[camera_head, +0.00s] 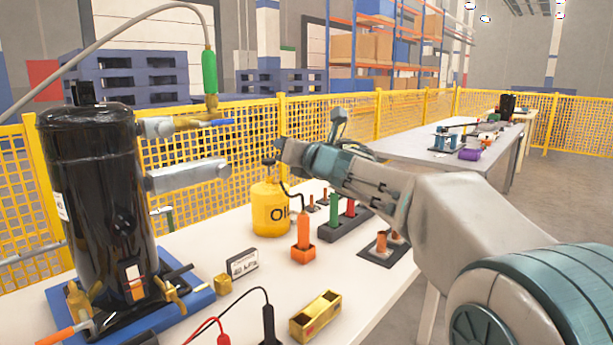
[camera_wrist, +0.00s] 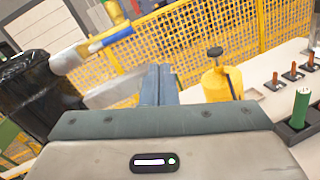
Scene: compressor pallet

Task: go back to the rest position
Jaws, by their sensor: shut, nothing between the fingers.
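My arm reaches in from the right in the head view, and my gripper (camera_head: 284,153) hangs in the air above the white table (camera_head: 190,255). In the wrist view my gripper (camera_wrist: 158,72) shows its two fingers together, with nothing between them. The black compressor (camera_head: 100,190) stands on a blue pallet (camera_head: 195,300) to the left of my gripper. The yellow oil can (camera_head: 270,208) stands on the table just below and left of the fingertips in the head view. It also shows in the wrist view (camera_wrist: 220,84), right of the fingers.
A hose with a green grip (camera_head: 209,72) hangs by the compressor's upper valve. An orange-handled tool (camera_head: 303,232), a dark holder with green and red handles (camera_head: 345,222) and a brass block (camera_head: 315,317) are on the table. A yellow mesh fence (camera_head: 335,125) runs behind.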

